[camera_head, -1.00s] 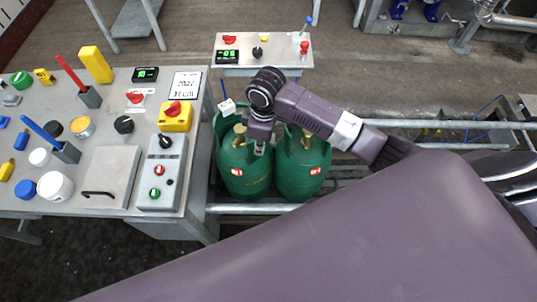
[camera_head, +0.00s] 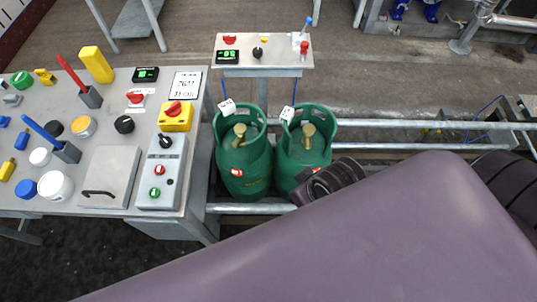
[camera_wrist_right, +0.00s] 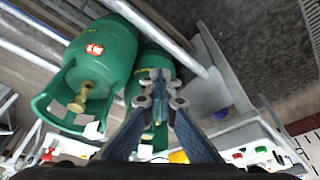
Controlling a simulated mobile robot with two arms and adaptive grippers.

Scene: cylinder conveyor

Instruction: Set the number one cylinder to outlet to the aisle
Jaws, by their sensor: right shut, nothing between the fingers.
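Two green gas cylinders stand upright side by side on the conveyor in the head view, a left one (camera_head: 245,165) and a right one (camera_head: 300,155). Each has an open collar, a brass valve and a white tag on the collar. I cannot read which is number one. They also show in the right wrist view, one at the left (camera_wrist_right: 110,55) and one partly behind my right gripper (camera_wrist_right: 160,88). That gripper's fingers are closed together with nothing between them. In the head view its fingers are hidden and my dark wrist overlaps the right cylinder's lower right. My left gripper is out of view.
A grey control table (camera_head: 100,150) with switches, coloured pots and a button box (camera_head: 162,172) stands left of the cylinders. A small panel (camera_head: 262,65) with a green display stands behind them. Metal conveyor rails (camera_head: 400,124) run off to the right.

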